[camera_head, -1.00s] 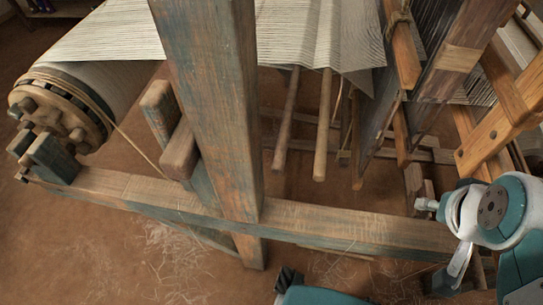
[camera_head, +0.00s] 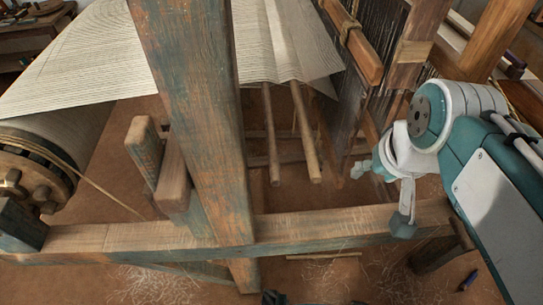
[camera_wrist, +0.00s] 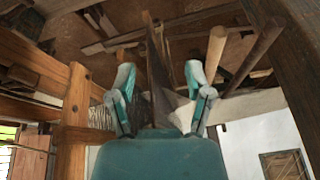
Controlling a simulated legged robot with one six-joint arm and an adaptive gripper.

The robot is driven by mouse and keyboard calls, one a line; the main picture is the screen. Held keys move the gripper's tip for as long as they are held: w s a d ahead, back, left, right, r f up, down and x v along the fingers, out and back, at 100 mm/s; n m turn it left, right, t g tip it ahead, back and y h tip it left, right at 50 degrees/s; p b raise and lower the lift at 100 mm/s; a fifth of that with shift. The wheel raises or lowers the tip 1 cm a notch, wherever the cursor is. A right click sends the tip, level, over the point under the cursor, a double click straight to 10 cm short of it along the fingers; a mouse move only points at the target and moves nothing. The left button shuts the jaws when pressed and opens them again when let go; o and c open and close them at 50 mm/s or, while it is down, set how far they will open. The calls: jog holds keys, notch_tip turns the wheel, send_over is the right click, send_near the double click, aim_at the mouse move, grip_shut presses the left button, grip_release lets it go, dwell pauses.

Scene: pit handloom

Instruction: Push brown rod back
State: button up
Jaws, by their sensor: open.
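Two wooden rods hang side by side below the striped cloth in the head view. The darker brown rod (camera_head: 271,135) is on the left and the paler rod (camera_head: 305,133) is on the right. I cannot tell for sure which one the task names. In the wrist view two rods show at upper right, one with its round end towards me (camera_wrist: 215,52) and one slanting (camera_wrist: 255,55). My gripper (camera_wrist: 160,78) is open and empty, with its fingers apart left of these rods. A thin dark upright board (camera_wrist: 156,75) shows between the fingers. No contact with a rod is visible.
A thick worn post (camera_head: 190,110) and a low beam (camera_head: 300,228) stand in front of the rods. The cloth (camera_head: 70,55) runs to a roller (camera_head: 40,165) at left. Heddle frames (camera_head: 370,75) hang at right.

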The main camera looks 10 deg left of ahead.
aim_at(275, 159)
jog(key=w+a+r+n+g+y, duration=0.1)
jog(key=w+a+r+g, duration=0.15)
jog(key=a, duration=0.55)
jog(key=w+a+r+n+g, duration=0.1)
jog(key=w+a+g, duration=0.1)
jog(key=w+a, duration=0.35)
jog(key=a+f, duration=0.1)
jog(key=f, duration=0.2)
jog(key=s+a+f, duration=0.1)
jog(key=f, duration=0.2)
jog(key=s+a+f, duration=0.1)
jog(key=f, duration=0.3)
jog(key=shift+a, duration=0.2)
